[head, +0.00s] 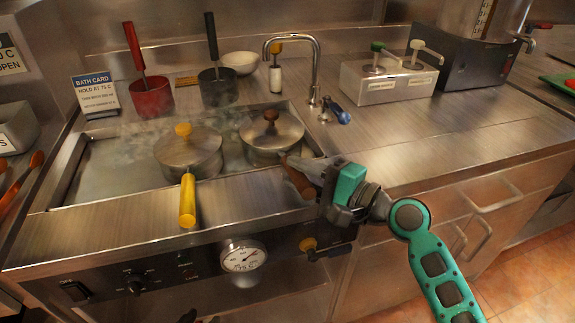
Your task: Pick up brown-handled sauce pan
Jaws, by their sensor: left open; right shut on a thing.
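The brown-handled sauce pan (270,138) sits in the steaming bath well, with a brown-knobbed lid on top. Its brown handle (299,182) points toward the front edge. My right gripper (310,178) is shut on this handle, coming from the right; its fingers partly cover the handle. The pan looks level and low in the well; I cannot tell whether it is lifted. Only the dark fingertips of my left gripper (201,317) show at the bottom edge, apart and empty, below the front panel.
A yellow-handled pan (190,155) stands close on the left in the same well (100,175). A faucet (313,65) rises behind. Red (152,98) and black (218,88) ladle-like pots stand at the back. The counter (430,135) on the right is mostly clear.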

